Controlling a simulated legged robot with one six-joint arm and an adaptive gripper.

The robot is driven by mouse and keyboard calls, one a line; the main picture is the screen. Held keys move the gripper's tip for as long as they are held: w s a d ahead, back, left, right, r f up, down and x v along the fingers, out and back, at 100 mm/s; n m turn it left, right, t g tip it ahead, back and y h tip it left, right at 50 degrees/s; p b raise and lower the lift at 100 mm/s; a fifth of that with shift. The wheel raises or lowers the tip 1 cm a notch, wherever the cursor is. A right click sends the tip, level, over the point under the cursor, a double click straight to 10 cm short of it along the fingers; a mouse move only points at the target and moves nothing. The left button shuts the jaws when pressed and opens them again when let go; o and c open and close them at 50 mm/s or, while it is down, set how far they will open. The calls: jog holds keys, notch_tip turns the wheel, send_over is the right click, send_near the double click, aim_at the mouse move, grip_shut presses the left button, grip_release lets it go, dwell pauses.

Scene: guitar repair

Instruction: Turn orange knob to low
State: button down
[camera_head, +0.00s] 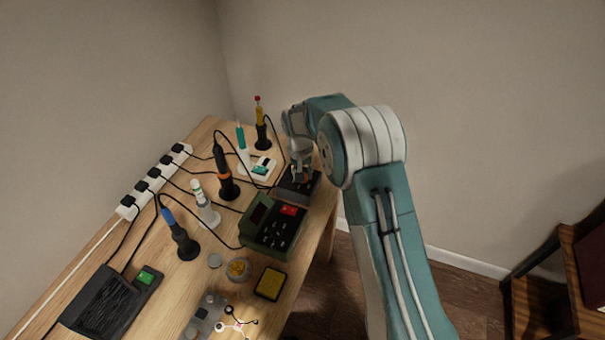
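My arm reaches in from the right, and my gripper (300,176) points down over a dark control box (312,197) near the right edge of the workbench. The fingers are at or just above the top of this box. They are too small to show whether they are open or shut, or whether they touch anything. I cannot make out an orange knob on the box; the gripper covers part of its top. An orange-handled soldering iron (221,160) stands upright in a holder to the left.
A green station (258,213) with a red button sits in front of the box. Blue (178,231), white (203,201), teal (242,146) and yellow (260,112) upright tools stand on the workbench (222,284). Cables run to a white power strip (153,183). A yellow sponge (270,283) lies near the front.

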jog(key=shift+c, duration=1.7)
grip_release()
jog(key=shift+s+f, duration=0.15)
jog(key=shift+f, duration=0.15)
jog(key=shift+a+r, duration=0.1)
jog(key=shift+r, duration=0.6)
notch_tip(320, 180, up, 11)
jog(key=shift+a+f, duration=0.15)
jog(key=shift+a, duration=0.25)
